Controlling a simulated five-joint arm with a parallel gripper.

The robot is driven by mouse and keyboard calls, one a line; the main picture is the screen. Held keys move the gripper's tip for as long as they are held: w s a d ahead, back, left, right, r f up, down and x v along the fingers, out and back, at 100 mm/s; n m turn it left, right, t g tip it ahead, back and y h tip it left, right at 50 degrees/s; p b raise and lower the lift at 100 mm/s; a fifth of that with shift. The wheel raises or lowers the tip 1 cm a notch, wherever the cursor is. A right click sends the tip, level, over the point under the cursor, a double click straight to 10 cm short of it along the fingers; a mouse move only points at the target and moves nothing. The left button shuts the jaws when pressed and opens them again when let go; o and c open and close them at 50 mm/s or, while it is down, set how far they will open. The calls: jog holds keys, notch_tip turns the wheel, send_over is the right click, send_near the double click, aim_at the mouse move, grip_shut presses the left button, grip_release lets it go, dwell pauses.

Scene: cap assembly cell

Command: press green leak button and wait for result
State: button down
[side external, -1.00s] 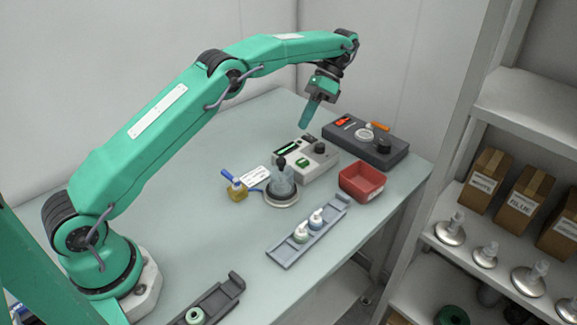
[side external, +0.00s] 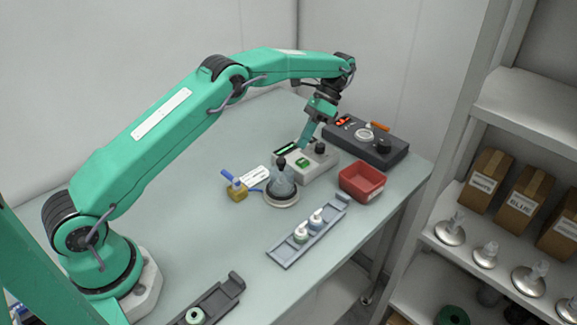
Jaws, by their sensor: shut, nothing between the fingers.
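The light grey leak tester box (side external: 322,165) stands on the bench, with a square green button (side external: 307,162) on its top. A dark display with green marks (side external: 288,150) and a black knob (side external: 320,148) are also on the box. My gripper (side external: 303,145) is shut and empty. It points down, its tips just above the box's back part, behind the green button in the picture. I cannot tell whether the tips touch the box.
A dark grey device (side external: 375,150) with an orange handle stands behind right. A red bin (side external: 362,182) is right of the tester. A rail with two small white-capped pieces (side external: 290,250) lies in front.

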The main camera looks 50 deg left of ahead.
aim_at(300, 163)
jog(key=shift+f, duration=1.45)
jog(key=shift+d+f, duration=0.15)
jog(key=shift+f, duration=0.75)
dwell(2.2)
jog(key=shift+r, duration=0.9)
jog(key=shift+r, duration=0.1)
jog(key=shift+r, duration=2.45)
